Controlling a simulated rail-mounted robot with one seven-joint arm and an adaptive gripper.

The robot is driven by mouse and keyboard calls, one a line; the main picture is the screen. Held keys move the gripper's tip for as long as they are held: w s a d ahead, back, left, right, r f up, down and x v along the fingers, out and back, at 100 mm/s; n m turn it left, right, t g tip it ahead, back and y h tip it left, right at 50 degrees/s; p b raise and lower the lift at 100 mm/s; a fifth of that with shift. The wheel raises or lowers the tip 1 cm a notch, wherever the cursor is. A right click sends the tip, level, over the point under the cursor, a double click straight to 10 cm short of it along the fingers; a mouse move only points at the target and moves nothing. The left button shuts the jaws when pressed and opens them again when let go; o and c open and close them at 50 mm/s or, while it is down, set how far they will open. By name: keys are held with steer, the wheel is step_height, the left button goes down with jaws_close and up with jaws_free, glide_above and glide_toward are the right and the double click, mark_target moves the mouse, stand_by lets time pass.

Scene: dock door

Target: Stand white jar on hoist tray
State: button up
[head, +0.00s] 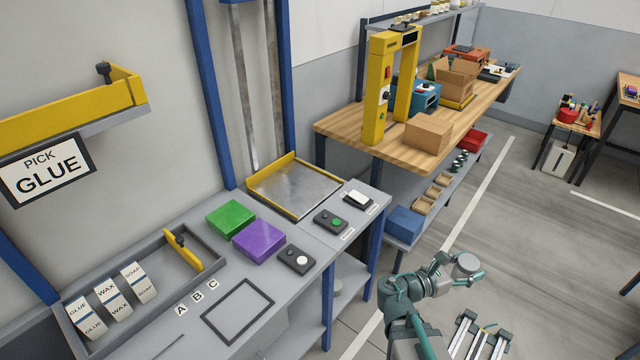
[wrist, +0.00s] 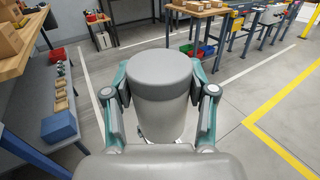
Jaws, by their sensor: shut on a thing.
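The white jar (wrist: 160,100), a pale grey-white cylinder with a rounded top, fills the middle of the wrist view. My gripper (wrist: 160,92) is shut on it, with a finger on each side. In the head view the jar (head: 467,264) shows small and light grey at the end of my arm, over the floor at the lower right.
Beside the tray on the grey bench are a green box (head: 231,218), a purple box (head: 258,241) and button boxes (head: 331,222). A rack (head: 190,260) holds several labelled rolls. A wooden table (head: 345,128) with a yellow arch stands behind.

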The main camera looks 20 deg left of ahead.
steer(key=shift+w+f+b, duration=0.2)
steer(key=shift+f+b, duration=0.1)
steer(key=shift+b, duration=0.05)
steer(key=w+a+f+n+t+y+b, duration=0.15)
steer(key=w+a+n+y+b, duration=0.3)
steer(key=w+a, duration=0.95)
steer(key=w+a+n+t+y+b, duration=0.3)
steer(key=w+a+y, duration=0.3)
steer(key=a, duration=1.6)
steer(key=w+a+n+t+y+b, duration=0.35)
steer(key=w+a+y, duration=0.4)
steer(key=a, duration=1.05)
steer(key=g+h+p, duration=0.1)
steer(key=h+p, duration=0.1)
steer(key=p, duration=0.3)
glide_above(312, 188)
steer(key=shift+n, duration=0.3)
step_height(312, 188, down, 13)
steer(key=shift+r, duration=0.1)
steer(key=shift+s+f, duration=0.1)
steer(key=shift+f, duration=0.15)
